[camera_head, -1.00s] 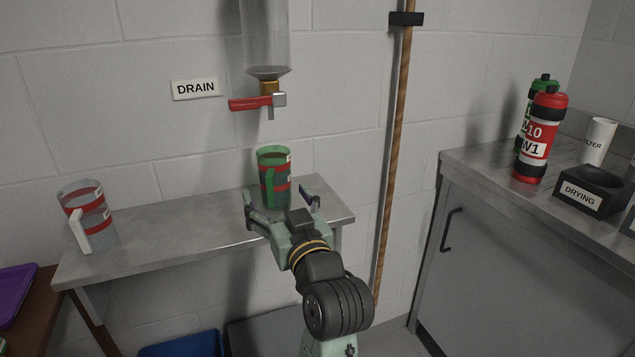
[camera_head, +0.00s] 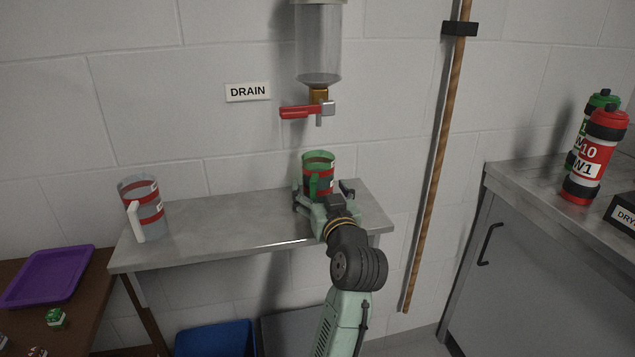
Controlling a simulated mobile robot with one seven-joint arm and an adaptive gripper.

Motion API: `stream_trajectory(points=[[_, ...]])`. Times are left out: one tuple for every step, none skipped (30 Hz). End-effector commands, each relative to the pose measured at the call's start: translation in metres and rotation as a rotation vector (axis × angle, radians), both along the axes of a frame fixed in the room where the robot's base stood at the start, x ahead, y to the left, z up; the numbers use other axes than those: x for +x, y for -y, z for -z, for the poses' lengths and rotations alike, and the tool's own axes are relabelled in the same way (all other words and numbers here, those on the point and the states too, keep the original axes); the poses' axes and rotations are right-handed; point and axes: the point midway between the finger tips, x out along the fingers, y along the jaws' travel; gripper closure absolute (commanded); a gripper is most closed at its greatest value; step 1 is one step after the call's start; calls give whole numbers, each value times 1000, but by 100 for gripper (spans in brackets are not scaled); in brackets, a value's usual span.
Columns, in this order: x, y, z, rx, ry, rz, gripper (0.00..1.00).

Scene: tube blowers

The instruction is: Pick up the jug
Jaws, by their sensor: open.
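A green-handled jug (camera_head: 319,164) with red bands stands upright on the metal shelf (camera_head: 200,228), below the drain valve. The gripper hides the jug's base. A second jug (camera_head: 149,213), clear with red bands and a white handle, stands upright at the shelf's left end.
A clear drain column (camera_head: 319,45) with a red valve lever (camera_head: 299,112) hangs above the green-handled jug. A wooden pole (camera_head: 436,165) stands to the right. A purple tray (camera_head: 48,276) lies at left, a blue bin (camera_head: 215,339) below. Bottles (camera_head: 591,155) stand on the right counter.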

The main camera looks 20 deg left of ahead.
Motion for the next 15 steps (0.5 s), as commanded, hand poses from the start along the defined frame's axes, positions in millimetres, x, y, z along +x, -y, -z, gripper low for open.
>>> stream_trajectory(points=[[2,-1,-1,1,1,0,23],[3,-1,0,1,1,1,23],[3,-1,0,1,1,1,23],[3,-1,0,0,1,1,23],[3,-1,0,0,1,1,23],[3,-1,0,0,1,1,23],[3,-1,0,0,1,1,23],[3,-1,0,0,1,1,24],[3,-1,0,0,1,1,26],[3,-1,0,0,1,1,28],[3,-1,0,0,1,1,30],[3,-1,0,0,1,1,33],[3,-1,0,0,1,1,35],[3,-1,0,0,1,1,37],[3,-1,0,0,1,1,40]])
